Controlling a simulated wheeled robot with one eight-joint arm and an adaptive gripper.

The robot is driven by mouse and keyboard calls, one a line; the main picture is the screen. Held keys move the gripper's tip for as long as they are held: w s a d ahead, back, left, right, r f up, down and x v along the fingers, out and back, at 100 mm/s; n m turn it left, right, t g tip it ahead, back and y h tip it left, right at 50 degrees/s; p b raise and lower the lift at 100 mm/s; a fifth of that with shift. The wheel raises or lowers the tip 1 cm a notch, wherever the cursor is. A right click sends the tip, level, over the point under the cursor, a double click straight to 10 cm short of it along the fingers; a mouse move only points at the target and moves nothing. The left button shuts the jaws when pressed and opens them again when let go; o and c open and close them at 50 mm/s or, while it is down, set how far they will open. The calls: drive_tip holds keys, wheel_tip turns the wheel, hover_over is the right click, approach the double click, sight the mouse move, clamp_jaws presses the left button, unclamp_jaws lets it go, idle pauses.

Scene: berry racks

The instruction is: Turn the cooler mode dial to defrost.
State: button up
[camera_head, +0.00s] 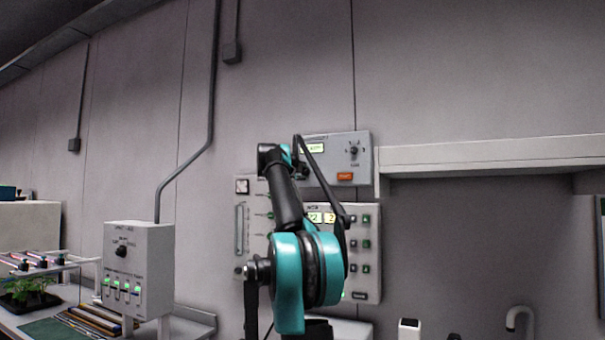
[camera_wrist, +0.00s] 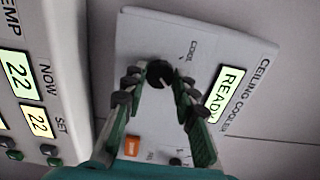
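The ceiling cooler panel (camera_head: 363,138) is a pale wall box, also in the wrist view (camera_wrist: 150,28), with a lit READY display (camera_wrist: 225,92). A black dial (camera_wrist: 159,73) with a COOL label beside it sits below that display. I cannot read its other labels or its pointer. My gripper (camera_wrist: 159,80) faces the panel, its two fingers apart on either side of this dial. Whether they touch it I cannot tell. In the head view my arm mostly hides the gripper and this dial. A second dial (camera_head: 353,150) is at the panel's right.
An orange button (camera_head: 345,176) is on the cooler panel, close to my fingers in the wrist view (camera_wrist: 132,146). A lower control panel (camera_head: 370,292) with lit readouts and buttons adjoins it. A grey switch box (camera_head: 138,240) stands left. A shelf (camera_head: 480,155) juts out right.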

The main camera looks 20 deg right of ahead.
drive_tip(key=o, duration=0.5)
drive_tip(key=shift+c, duration=0.2)
drive_tip(key=v, duration=1.2)
drive_tip(key=shift+f, duration=0.1)
